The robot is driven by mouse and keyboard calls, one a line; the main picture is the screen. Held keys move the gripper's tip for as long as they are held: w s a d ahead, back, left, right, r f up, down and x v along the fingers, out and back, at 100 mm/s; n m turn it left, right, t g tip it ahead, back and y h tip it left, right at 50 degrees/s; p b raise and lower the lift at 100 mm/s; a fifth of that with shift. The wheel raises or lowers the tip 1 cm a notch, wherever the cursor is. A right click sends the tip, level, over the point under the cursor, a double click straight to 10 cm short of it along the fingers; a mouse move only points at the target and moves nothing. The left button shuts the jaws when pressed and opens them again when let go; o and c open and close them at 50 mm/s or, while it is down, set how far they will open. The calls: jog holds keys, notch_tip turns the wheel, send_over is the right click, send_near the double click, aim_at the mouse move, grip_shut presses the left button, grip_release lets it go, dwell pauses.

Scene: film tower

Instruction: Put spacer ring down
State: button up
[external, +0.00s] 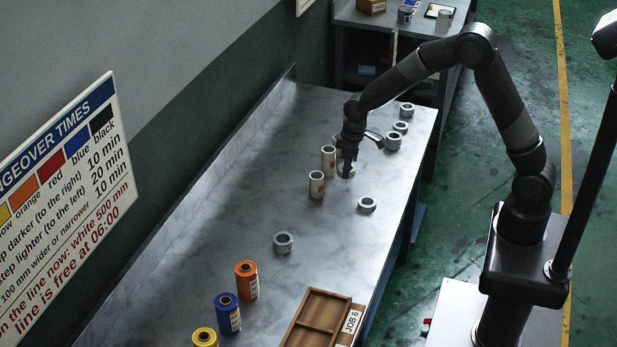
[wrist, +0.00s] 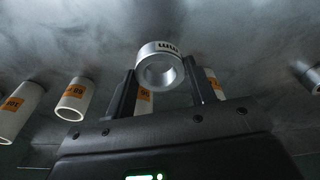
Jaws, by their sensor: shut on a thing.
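My gripper (external: 347,168) is low over the metal bench, pointing down, beside two upright white rolls. It is shut on a grey spacer ring (wrist: 160,68), which sits between the fingertips in the wrist view; some dark lettering shows on its outer face. The held ring (external: 350,173) is partly hidden by the fingers in the external view. I cannot tell whether its underside touches the bench.
White rolls (external: 316,184) (external: 329,158) stand close left of the gripper. Loose rings lie nearby (external: 367,204), nearer the camera (external: 283,242) and behind right (external: 393,142). Orange (external: 246,280), blue (external: 228,313) and yellow (external: 204,338) rolls and a wooden tray (external: 303,302) are in front.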

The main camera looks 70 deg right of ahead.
jog(key=s+d+r, duration=0.7)
jog(key=d, duration=0.3)
jog(key=w+a+n, duration=0.3)
jog(key=w+a, duration=0.3)
jog(key=w, duration=0.5)
jog(key=n+y, duration=0.1)
jog(key=n, duration=0.4)
send_over(240, 231)
jog(key=d, duration=0.1)
jog(key=shift+g, duration=0.3)
jog(key=f, duration=0.6)
jog(key=shift+s+d+f, duration=0.15)
jog(key=shift+d+f, duration=0.05)
jog(key=shift+f, duration=0.05)
jog(key=shift+a+f, duration=0.3)
jog(key=shift+a, duration=0.15)
jog(key=shift+f, duration=2)
jog(key=o, duration=1)
jog(key=shift+f, duration=0.15)
